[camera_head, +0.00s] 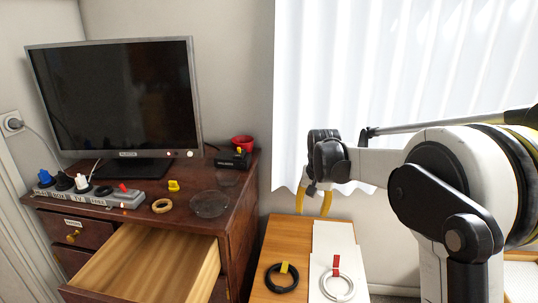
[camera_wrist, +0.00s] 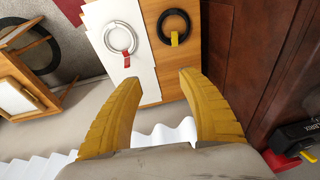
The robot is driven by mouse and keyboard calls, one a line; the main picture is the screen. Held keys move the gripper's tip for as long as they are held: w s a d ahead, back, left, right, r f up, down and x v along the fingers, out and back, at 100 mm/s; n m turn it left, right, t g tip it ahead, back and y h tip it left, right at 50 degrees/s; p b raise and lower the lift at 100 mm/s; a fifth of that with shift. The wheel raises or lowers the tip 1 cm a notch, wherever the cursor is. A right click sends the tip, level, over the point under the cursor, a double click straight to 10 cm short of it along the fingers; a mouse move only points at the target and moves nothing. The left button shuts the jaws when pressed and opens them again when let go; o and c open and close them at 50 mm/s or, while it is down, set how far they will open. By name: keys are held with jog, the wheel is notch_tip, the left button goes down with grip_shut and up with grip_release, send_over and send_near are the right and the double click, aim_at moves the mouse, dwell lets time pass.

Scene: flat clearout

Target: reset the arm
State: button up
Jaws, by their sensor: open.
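My gripper (camera_head: 313,199) hangs from my raised arm near the white curtain, to the right of the dresser. In the wrist view its two yellow fingers (camera_wrist: 160,100) are spread apart with nothing between them. Below it is a small wooden table (camera_head: 263,247). A black ring with a yellow tag (camera_head: 270,282) lies on its bare wood. A light ring with a red tag (camera_head: 346,290) lies on a white sheet beside it. Both rings also show in the wrist view, beyond the fingers and apart from them.
The dresser (camera_head: 240,228) has its top drawer (camera_head: 150,265) pulled open. On top stand a monitor (camera_head: 115,95), a power strip (camera_head: 95,197) with plugs, a tape roll (camera_head: 162,206), a glass dish (camera_head: 209,204) and a red cup (camera_head: 243,141).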

jog(key=s+r+n+t, duration=0.1)
jog(key=s+r, duration=0.4)
jog(key=s, duration=0.4)
jog(key=s+r+n+t, duration=0.15)
jog(key=s+r, duration=0.25)
jog(key=s, duration=0.6)
jog(key=s+f+t, duration=0.2)
jog(key=s+f, duration=0.2)
jog(key=s, duration=1)
jog(key=shift+n, duration=0.35)
